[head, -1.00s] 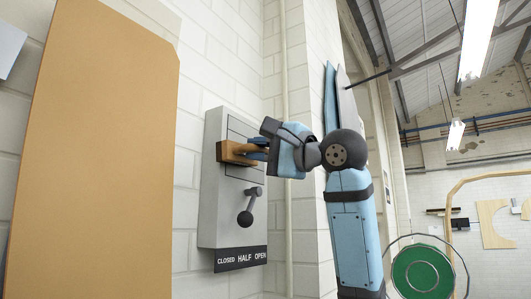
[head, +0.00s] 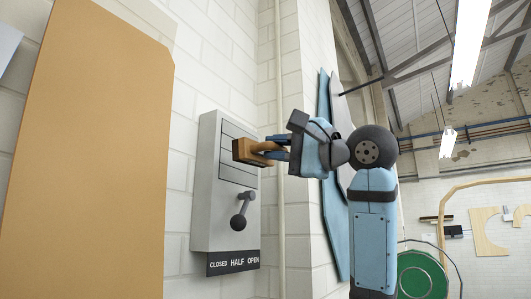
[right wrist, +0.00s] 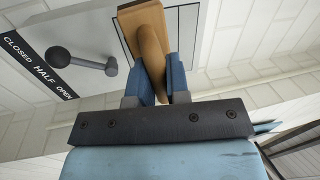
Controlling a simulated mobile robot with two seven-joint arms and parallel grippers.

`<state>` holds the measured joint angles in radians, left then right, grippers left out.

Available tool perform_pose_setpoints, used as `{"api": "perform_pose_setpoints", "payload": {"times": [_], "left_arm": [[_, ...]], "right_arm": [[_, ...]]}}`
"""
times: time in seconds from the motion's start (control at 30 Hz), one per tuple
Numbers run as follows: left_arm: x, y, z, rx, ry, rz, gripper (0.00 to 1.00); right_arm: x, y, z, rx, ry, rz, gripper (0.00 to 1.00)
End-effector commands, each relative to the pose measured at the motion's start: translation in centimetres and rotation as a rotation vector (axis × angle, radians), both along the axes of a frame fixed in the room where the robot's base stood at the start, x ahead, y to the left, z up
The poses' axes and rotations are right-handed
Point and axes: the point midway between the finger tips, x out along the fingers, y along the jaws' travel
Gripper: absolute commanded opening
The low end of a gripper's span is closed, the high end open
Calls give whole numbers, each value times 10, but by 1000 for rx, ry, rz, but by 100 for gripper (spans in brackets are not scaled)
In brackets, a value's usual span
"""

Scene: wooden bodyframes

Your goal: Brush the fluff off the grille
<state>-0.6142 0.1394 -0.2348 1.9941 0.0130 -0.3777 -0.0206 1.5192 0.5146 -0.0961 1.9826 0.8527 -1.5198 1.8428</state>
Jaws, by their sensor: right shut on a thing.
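The grille (head: 238,136) is a lined panel in the upper part of a grey wall box (head: 207,185). My right gripper (head: 277,150) is shut on the handle of a wooden brush (head: 250,147). The brush head is in front of the grille's right side and seems a little off it. In the right wrist view the brush handle (right wrist: 153,50) lies between the blue fingers (right wrist: 163,80), and the brush head hides part of the grille (right wrist: 187,25). I can make out no fluff. My left gripper is not in view.
A lever with a dark knob (head: 239,221) sticks out below the grille, above a dark label (head: 233,262) reading CLOSED, HALF, OPEN. A tan board (head: 90,150) stands at the left. A pipe (head: 279,200) runs up the wall right of the box.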

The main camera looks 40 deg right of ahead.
Motion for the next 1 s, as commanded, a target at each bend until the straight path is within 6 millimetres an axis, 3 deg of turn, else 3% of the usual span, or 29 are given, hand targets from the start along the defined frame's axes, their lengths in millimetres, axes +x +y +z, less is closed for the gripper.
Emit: {"api": "perform_pose_setpoints", "payload": {"times": [0.4,0.77,1.0], "left_arm": [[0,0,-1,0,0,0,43],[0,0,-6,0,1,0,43],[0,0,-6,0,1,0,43]], "right_arm": [[-4,-2,0,0,-1,0,0],[-29,-12,0,1,-1,-1,0],[-31,-13,0,0,0,0,0]]}}
